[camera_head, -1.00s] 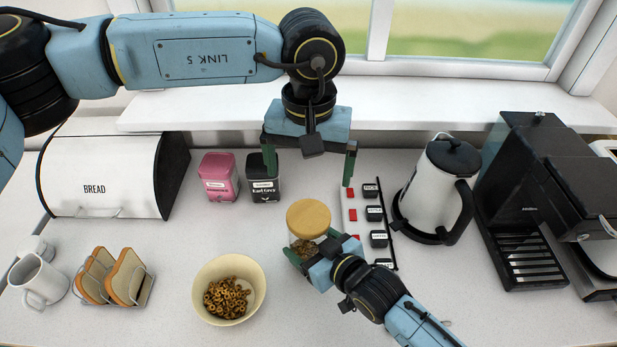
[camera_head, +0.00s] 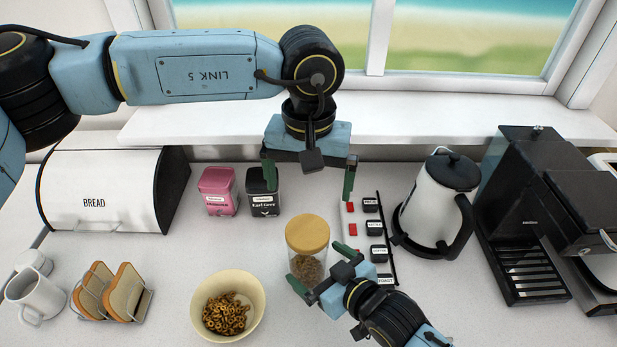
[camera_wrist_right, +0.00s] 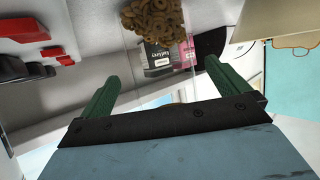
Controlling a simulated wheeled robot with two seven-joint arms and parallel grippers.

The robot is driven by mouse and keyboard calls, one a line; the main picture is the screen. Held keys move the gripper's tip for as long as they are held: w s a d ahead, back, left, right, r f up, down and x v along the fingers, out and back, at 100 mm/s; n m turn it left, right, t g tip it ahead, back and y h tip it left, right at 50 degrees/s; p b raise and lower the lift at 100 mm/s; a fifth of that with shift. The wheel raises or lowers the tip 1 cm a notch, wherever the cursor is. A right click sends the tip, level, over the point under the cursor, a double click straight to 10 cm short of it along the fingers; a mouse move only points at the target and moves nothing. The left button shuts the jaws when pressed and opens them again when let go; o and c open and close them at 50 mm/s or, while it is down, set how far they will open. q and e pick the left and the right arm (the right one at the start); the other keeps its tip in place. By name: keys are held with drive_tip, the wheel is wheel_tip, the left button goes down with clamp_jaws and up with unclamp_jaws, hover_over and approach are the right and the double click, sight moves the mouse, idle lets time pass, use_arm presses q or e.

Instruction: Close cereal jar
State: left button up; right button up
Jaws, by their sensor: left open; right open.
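The cereal jar (camera_head: 307,264) stands upright on the counter in the head view, clear-walled with brown cereal in its lower part. Its round wooden lid (camera_head: 307,233) sits on top. The jar's cereal (camera_wrist_right: 155,22) also shows in the right wrist view, beyond the fingers. My right gripper (camera_head: 320,268) is open beside the front right of the jar, its green fingers apart and holding nothing. My left gripper (camera_head: 308,177) is open and empty, above and behind the jar, fingers pointing down.
A cereal bowl (camera_head: 258,318) stands left of the jar. Pink (camera_head: 217,192) and black (camera_head: 263,194) tins are behind it. A board with red switches (camera_head: 352,230) and a kettle (camera_head: 436,205) are to the right. A toast rack (camera_head: 147,303), bread box (camera_head: 105,190) and coffee machine (camera_head: 535,220) stand further out.

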drive_tip(key=v, duration=1)
drive_tip(key=shift+d, duration=0.1)
